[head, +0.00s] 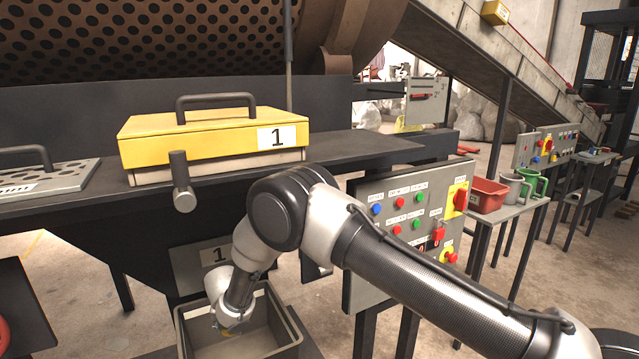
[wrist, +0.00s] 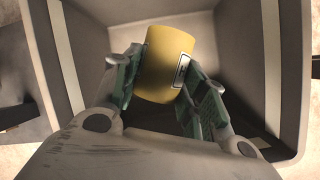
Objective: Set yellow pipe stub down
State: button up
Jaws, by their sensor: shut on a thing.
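The yellow pipe stub (wrist: 165,62) is between the two fingers of my gripper (wrist: 158,82) in the wrist view. It is a short yellow cylinder with a small pale label on its side. My gripper is shut on it, with a finger pad against each side. The bin's walls surround the stub in the wrist view (wrist: 262,75). I cannot tell whether the stub touches the bin floor.
A yellow box lid marked 1 (head: 200,137) sits on the dark ledge above the bin. A control panel (head: 405,235) with coloured buttons stands right of the bin. A red tray (head: 487,196) and mugs (head: 533,184) stand on a side table farther right.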

aim_at(235, 332)
jog(key=f, duration=0.1)
jog(key=d+f, duration=0.1)
jog(key=f, duration=0.1)
jog(key=shift+s+d, duration=0.1)
jog(key=shift+d, duration=0.1)
notch_tip(235, 332, up, 7)
jog(key=shift+f, duration=0.15)
jog(key=shift+a, duration=0.4)
jog(key=f, duration=0.6)
jog(key=shift+d, duration=0.2)
jog(key=shift+d+f, duration=0.25)
jog(key=shift+f, duration=0.15)
notch_tip(235, 332, up, 6)
jog(key=shift+r, duration=0.45)
jog(key=shift+a+f, duration=0.15)
jog(key=shift+a, duration=0.5)
notch_tip(235, 332, down, 3)
jog(key=shift+f, duration=0.1)
jog(key=shift+d+f, duration=0.15)
jog(key=shift+f, duration=0.45)
jog(key=shift+d+f, duration=0.15)
jog(key=shift+f, duration=0.45)
jog(key=shift+d+f, duration=0.4)
jog(key=shift+f, duration=0.3)
